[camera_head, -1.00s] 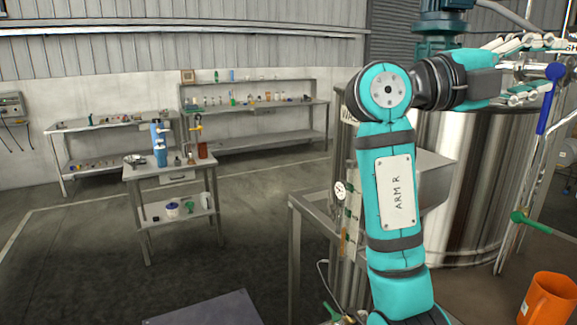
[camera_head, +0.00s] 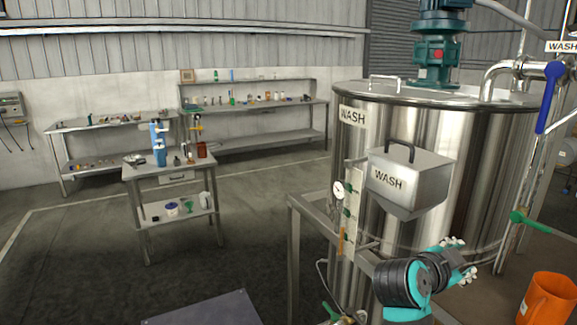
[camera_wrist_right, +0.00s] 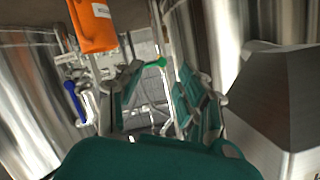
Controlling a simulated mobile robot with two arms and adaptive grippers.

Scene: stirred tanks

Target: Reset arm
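My right gripper (camera_head: 465,258) is low in front of the steel wash tank (camera_head: 480,190), below the box labelled WASH (camera_head: 405,178), pointing right. In the right wrist view its two fingers (camera_wrist_right: 162,98) stand apart with nothing between them. My right arm is bent low at the bottom of the head view, and most of it is out of the picture. My left gripper is not in view.
A blue-handled valve (camera_head: 548,98) and a green-handled valve (camera_head: 528,222) are on pipes at the right. An orange container (camera_head: 546,300) stands at lower right. A steel cart (camera_head: 140,168) and benches stand at the left, with open floor between.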

